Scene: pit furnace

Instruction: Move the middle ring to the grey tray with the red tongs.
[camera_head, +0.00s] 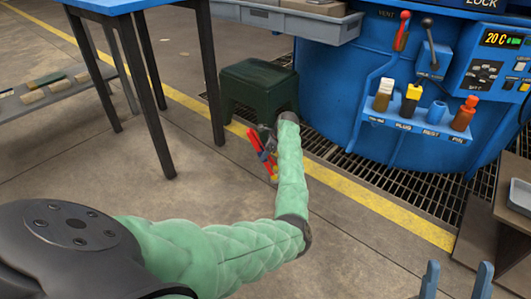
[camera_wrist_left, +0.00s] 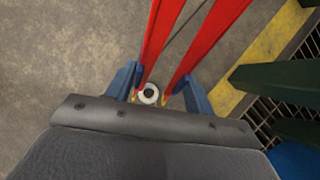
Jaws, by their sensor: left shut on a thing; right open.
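My left gripper (camera_head: 268,158) is shut on the red tongs (camera_head: 257,142), low over the floor in front of the dark green stool. In the left wrist view the tongs' two red arms (camera_wrist_left: 205,42) run up between the blue fingers of my left gripper (camera_wrist_left: 160,92). A small white round part with a dark centre (camera_wrist_left: 149,94) shows between the fingers; I cannot tell what it is. My right gripper (camera_head: 457,275) is open and empty at the bottom right. A pale grey tray (camera_head: 520,194) is cut off at the right edge. I see no middle ring that I can identify.
The dark green stool (camera_head: 257,84) stands beside the blue furnace body (camera_head: 330,75). A shelf (camera_head: 415,122) on the furnace holds several handled tools. A blue-topped table (camera_head: 110,5) stands at upper left. Floor grating (camera_head: 385,180) and a yellow line (camera_head: 375,202) border open concrete.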

